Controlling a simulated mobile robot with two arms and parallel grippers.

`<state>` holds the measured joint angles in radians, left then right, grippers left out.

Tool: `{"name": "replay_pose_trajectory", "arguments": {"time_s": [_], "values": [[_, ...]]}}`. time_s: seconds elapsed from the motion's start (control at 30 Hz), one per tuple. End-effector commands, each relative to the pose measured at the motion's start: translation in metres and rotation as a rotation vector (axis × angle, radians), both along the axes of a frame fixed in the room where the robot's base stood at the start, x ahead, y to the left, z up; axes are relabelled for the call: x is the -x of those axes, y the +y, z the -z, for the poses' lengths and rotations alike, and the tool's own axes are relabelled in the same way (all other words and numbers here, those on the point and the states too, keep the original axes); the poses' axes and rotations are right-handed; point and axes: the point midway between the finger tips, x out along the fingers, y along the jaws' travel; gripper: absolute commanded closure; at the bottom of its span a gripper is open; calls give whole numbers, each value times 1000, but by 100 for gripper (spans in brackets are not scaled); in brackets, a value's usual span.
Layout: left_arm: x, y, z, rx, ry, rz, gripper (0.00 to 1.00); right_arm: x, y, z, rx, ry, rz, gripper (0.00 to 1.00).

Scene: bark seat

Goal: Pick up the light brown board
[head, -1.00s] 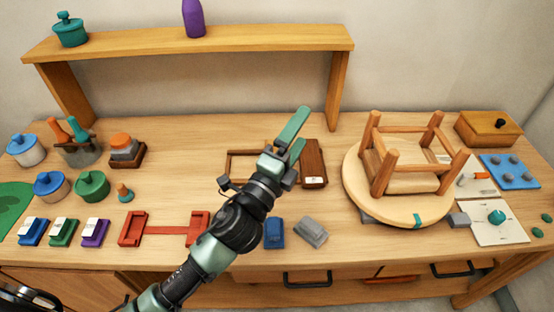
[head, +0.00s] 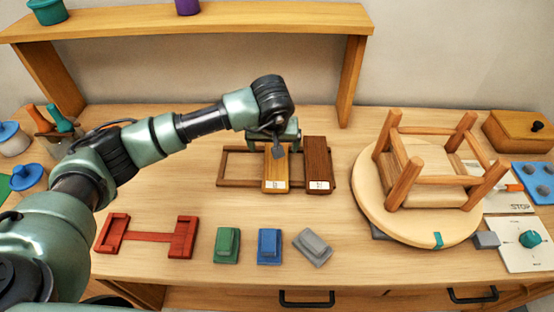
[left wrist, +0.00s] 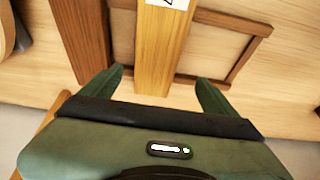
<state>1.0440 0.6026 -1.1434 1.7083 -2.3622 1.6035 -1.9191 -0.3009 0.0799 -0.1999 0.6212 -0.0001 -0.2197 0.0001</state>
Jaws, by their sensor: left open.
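The light brown board (head: 275,172) lies upright in the picture across a wooden frame, with a white label at its near end. It also shows in the left wrist view (left wrist: 163,45), running up the middle. My left gripper (head: 273,136) is over the board's far end. In the left wrist view my left gripper (left wrist: 161,78) is open, with one finger on each side of the board and a gap on both sides. I cannot tell how high the fingers are above it. My right gripper is not in view.
A dark brown board (head: 319,160) lies close beside the light one on the right. The wooden frame (head: 222,166) is under them. Green (head: 227,245), blue (head: 269,246) and grey (head: 313,247) blocks sit in front. An upturned stool (head: 385,222) stands on the right.

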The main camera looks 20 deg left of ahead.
Motion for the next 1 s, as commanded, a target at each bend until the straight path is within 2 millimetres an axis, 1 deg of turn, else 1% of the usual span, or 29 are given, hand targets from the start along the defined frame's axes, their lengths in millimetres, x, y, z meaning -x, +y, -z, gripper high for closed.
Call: {"name": "replay_pose_trajectory", "arguments": {"time_s": [0.1, 0.17, 0.3, 0.4, 0.5, 0.7, 0.73, 0.77, 0.8, 0.87, 0.9, 1.0], "values": [[-4, -1, 11, 2, 3, -1, 11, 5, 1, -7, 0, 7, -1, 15], [-6, -2, 18, 4, 6, -1, 11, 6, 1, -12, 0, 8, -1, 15], [-12, -3, 38, 6, 8, -2, 11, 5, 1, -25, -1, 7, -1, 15], [-18, -1, 51, 6, 3, -1, 11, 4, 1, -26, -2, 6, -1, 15], [-20, -1, 57, 7, 2, 0, 11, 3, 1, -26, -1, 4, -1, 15], [-21, -1, 58, 7, 1, 0, 11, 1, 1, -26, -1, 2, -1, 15], [-21, -1, 58, 7, 1, 0, 14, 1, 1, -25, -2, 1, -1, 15], [-21, -1, 58, 8, 1, 1, 22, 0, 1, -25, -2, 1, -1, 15], [-21, -1, 58, 8, 1, 1, 33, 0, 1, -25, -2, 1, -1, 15], [-21, -1, 58, 8, 1, 1, 50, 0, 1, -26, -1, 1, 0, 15], [-21, -1, 58, 8, 1, 1, 61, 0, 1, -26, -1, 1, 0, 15], [-21, -1, 58, 8, 1, 0, 86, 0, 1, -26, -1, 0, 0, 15]]}}
